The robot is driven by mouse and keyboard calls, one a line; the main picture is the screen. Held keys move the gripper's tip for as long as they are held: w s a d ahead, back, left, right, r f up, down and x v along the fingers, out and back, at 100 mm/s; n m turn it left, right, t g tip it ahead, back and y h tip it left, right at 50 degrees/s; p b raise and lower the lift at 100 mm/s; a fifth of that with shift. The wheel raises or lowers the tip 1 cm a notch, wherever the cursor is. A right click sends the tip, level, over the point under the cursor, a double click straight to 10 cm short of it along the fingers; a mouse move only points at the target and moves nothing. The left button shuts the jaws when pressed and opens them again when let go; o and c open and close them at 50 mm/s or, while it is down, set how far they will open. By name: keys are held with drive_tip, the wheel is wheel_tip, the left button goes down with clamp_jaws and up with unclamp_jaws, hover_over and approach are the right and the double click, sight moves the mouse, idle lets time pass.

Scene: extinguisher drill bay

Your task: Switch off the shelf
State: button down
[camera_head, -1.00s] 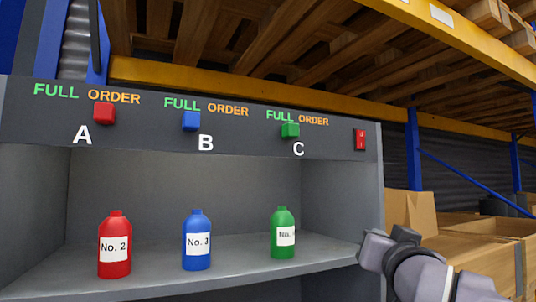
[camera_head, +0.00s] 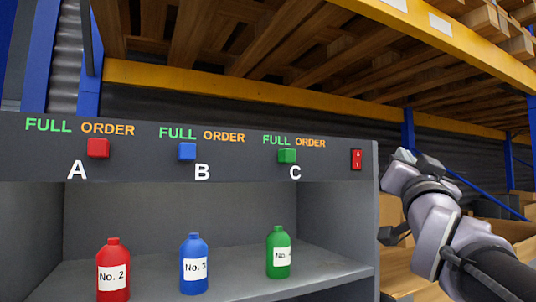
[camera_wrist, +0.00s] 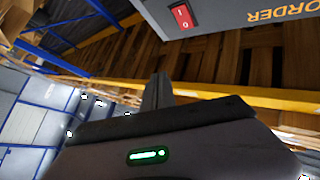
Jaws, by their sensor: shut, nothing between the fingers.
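The grey shelf unit (camera_head: 230,160) has a dark header panel with a small red rocker switch (camera_head: 357,159) at its right end. The switch also shows upside down at the top of the wrist view (camera_wrist: 182,19), marked I and O; which side is pressed I cannot tell. Green FULL and orange ORDER signs look lit above buttons A, B and C. My gripper (camera_head: 404,157) is just right of the panel's edge, about level with the switch and apart from it in the picture. Its shut, empty fingers show in the wrist view (camera_wrist: 157,92).
The red button (camera_head: 98,148), blue button (camera_head: 187,151) and green button (camera_head: 287,155) line the panel. Red (camera_head: 113,275), blue (camera_head: 194,268) and green bottles (camera_head: 279,255) stand inside the shelf. A yellow rack beam (camera_head: 250,95) runs above; cardboard boxes (camera_head: 395,275) stand at right.

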sight(357, 159)
drive_tip(key=shift+w+a+r+p, duration=0.15)
drive_tip(key=shift+w+a+p, duration=0.35)
drive_tip(key=shift+w+p, duration=0.65)
drive_tip(key=shift+w+a+r+p, duration=0.2)
drive_tip(key=shift+w+a+p, duration=0.4)
drive_tip(key=shift+w, duration=0.9)
drive_tip(key=shift+w+a+r+p, duration=0.15)
drive_tip(key=shift+w+a+p, duration=0.25)
drive_tip(key=shift+w+p, duration=0.8)
drive_tip(key=shift+w, duration=0.25)
drive_tip(key=shift+w+a+b, duration=0.15)
drive_tip(key=shift+w+b, duration=0.15)
drive_tip(key=shift+w+a+r, duration=0.1)
drive_tip(key=shift+w, duration=0.2)
drive_tip(key=shift+s, duration=0.1)
